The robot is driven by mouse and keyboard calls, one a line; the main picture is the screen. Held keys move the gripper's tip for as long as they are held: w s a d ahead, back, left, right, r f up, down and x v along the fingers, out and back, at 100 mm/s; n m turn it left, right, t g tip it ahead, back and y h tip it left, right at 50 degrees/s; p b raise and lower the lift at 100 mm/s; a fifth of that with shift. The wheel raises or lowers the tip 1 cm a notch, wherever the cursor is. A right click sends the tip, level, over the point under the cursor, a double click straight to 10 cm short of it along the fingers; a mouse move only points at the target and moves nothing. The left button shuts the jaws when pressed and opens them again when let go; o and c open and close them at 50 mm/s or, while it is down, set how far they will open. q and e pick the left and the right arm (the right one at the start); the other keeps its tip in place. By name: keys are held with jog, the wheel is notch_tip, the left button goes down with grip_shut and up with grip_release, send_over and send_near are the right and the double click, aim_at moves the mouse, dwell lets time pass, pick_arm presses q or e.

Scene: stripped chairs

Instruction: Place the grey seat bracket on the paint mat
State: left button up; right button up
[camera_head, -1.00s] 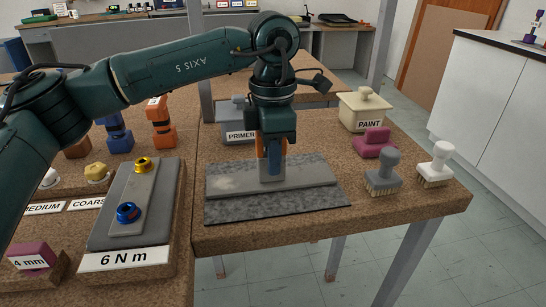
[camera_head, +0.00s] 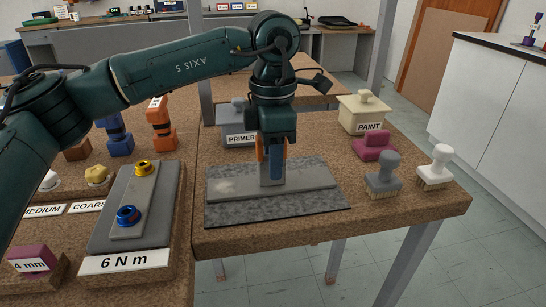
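The grey seat bracket (camera_head: 228,187) is a flat, long plate with an upright grip block in its middle. My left gripper (camera_head: 271,165) points straight down, its orange fingers on either side of that block, shut on it. The bracket lies level over the dark grey speckled paint mat (camera_head: 275,209), with the mat's front strip and right end showing. It is on the mat or just above it; I cannot tell if they touch. The bracket hides much of the mat's middle. My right gripper is not in view.
Behind the mat stand a grey PRIMER box (camera_head: 236,128) and a cream PAINT box (camera_head: 366,113). To the right are a magenta block (camera_head: 374,146), a grey brush (camera_head: 383,177) and a white brush (camera_head: 436,169). At left is a 6 N m tray (camera_head: 138,230) with another bracket (camera_head: 136,195).

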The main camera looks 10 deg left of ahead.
pick_arm(q)
notch_tip(320, 180, up, 12)
jog(key=shift+f+p, duration=0.2)
jog(key=shift+p, duration=0.7)
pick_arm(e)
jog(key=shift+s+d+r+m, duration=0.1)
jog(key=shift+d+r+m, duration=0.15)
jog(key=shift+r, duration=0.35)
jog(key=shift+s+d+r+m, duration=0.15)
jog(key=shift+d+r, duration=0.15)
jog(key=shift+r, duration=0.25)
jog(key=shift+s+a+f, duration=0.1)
